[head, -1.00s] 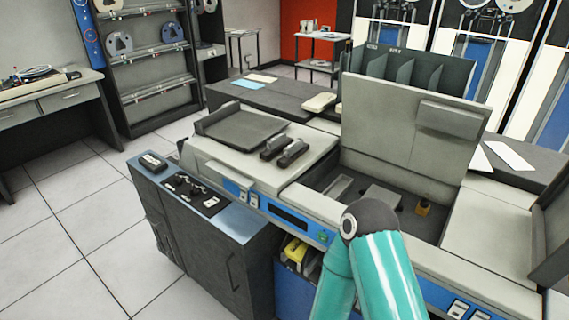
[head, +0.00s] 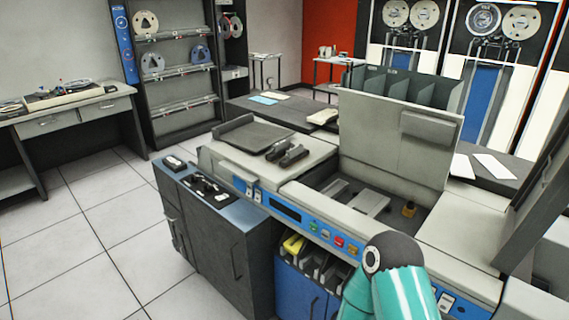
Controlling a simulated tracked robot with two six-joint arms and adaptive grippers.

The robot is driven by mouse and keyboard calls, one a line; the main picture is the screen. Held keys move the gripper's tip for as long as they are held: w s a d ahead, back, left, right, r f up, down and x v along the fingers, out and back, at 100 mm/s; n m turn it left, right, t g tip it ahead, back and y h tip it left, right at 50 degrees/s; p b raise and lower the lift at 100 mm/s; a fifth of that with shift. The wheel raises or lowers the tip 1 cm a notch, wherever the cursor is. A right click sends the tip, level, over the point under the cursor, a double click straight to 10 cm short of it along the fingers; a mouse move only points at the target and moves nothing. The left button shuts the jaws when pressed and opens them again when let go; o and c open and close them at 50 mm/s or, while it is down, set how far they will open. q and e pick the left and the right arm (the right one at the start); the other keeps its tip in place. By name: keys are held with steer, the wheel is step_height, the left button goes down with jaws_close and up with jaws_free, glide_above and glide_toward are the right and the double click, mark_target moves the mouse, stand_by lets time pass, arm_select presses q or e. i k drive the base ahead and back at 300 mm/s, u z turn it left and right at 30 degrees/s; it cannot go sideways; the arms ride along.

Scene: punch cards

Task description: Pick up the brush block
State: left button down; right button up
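I cannot tell for sure which thing is the brush block. A small yellow-brown block (head: 409,209) sits in the right part of the open bay of the grey card machine (head: 318,208). Two dark blocks (head: 287,153) lie side by side on the machine's top, beside the dark card tray (head: 252,136). Small dark parts (head: 206,187) lie on the blue-topped cabinet at the left, near a small black and white box (head: 174,163). A teal link of my arm rises at the bottom right, in front of the machine. Neither gripper is in view.
The machine's raised lid (head: 392,140) stands behind the bay. A blue front rack (head: 312,262) holds dark bins and a yellow item (head: 293,244). A dark panel (head: 535,205) leans at the right edge. Tiled floor (head: 110,235) is clear at the left.

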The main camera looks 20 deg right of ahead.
mark_target(295, 154)
steer(key=z, duration=0.15)
steer(key=i, duration=0.9)
steer(key=u, duration=0.05)
